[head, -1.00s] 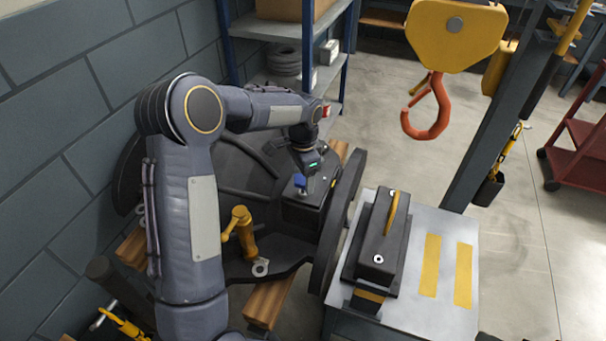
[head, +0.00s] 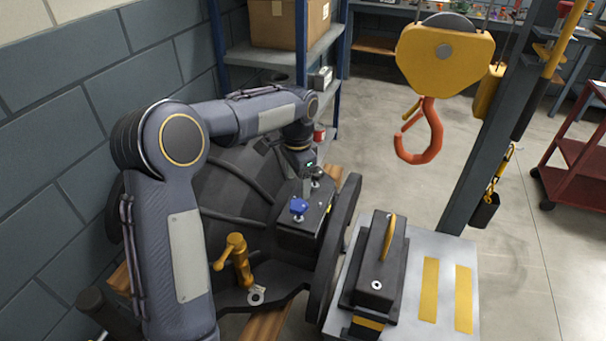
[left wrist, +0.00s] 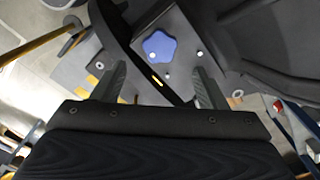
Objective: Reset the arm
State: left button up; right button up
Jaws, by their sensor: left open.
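My left arm (head: 182,240) comes in from the left and reaches over the dark casing (head: 230,185). My left gripper (head: 315,180) is small and partly hidden in the head view, just behind a blue star-shaped knob (head: 298,207) on a black box (head: 305,225). In the left wrist view the two fingers (left wrist: 162,85) stand apart with nothing gripped between them. The blue knob (left wrist: 159,46) shows beyond the fingertips, apart from them. My right gripper is out of view.
A yellow hoist block with an orange hook (head: 420,140) hangs at right of centre. A black block with a yellow handle (head: 378,260) sits on a metal table (head: 445,250). A brass crank (head: 238,258) stands on the casing. A shelf (head: 280,60) is behind; open floor lies right.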

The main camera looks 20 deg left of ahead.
pick_arm(q)
jog(key=shift+s+a+r, duration=0.1)
jog(key=shift+s+r, duration=0.15)
jog(key=shift+r, duration=0.1)
jog(key=s+r+n+t+h, duration=0.1)
jog(key=s+r+n, duration=0.2)
jog(key=s, duration=0.5)
jog(key=s+r+n+t+h, duration=0.15)
jog(key=s+r, duration=0.25)
jog(key=s, duration=0.4)
jog(key=s+d+f+n+t, duration=0.1)
jog(key=s+d+f+n, duration=0.1)
jog(key=s, duration=0.5)
jog(key=s+d+f+n+t+h, duration=0.1)
jog(key=s+d+f+n+t, duration=0.1)
jog(key=s, duration=0.5)
jog(key=shift+d+n, duration=0.75)
